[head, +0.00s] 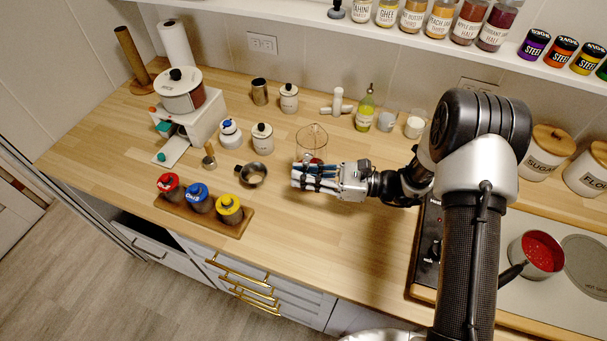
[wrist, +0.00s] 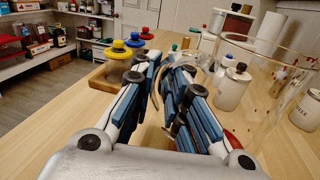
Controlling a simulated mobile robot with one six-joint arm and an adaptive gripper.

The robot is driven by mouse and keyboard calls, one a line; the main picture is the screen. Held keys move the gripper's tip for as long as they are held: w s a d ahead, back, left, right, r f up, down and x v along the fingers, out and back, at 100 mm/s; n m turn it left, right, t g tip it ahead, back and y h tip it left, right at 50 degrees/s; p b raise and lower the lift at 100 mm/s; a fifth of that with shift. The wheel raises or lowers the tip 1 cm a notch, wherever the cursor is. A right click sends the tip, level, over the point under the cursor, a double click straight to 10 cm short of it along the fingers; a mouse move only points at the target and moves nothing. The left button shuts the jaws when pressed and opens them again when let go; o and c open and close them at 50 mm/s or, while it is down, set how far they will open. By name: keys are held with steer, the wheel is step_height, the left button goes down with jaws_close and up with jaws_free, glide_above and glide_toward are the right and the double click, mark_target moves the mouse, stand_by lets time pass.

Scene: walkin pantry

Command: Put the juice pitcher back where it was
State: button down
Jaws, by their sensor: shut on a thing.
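The juice pitcher (head: 312,140) is a clear, see-through vessel, upright at the middle of the wooden counter, just behind my gripper (head: 301,178). A little red shows low in it. In the wrist view the pitcher (wrist: 268,84) stands large on the right, beside my fingers (wrist: 168,85). A curved clear handle runs between the fingers, which are shut on it. The fingers partly hide the handle and the pitcher's base. I cannot tell whether the base touches the counter.
Behind are an oil bottle (head: 365,112) and a white mug (head: 414,127). A stove (head: 432,245) with a red-filled pot (head: 541,255) is right. The front-middle counter is clear.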

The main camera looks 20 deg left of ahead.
steer(key=shift+f, duration=0.2)
steer(key=c, duration=2.1)
jaws_free()
steer(key=shift+f, duration=0.1)
steer(key=o, duration=0.5)
steer(key=shift+o, duration=0.2)
steer(key=w+d+p, duration=0.2)
steer(key=d, duration=1.5)
steer(key=shift+w+d, duration=0.15)
steer(key=shift+w, duration=0.05)
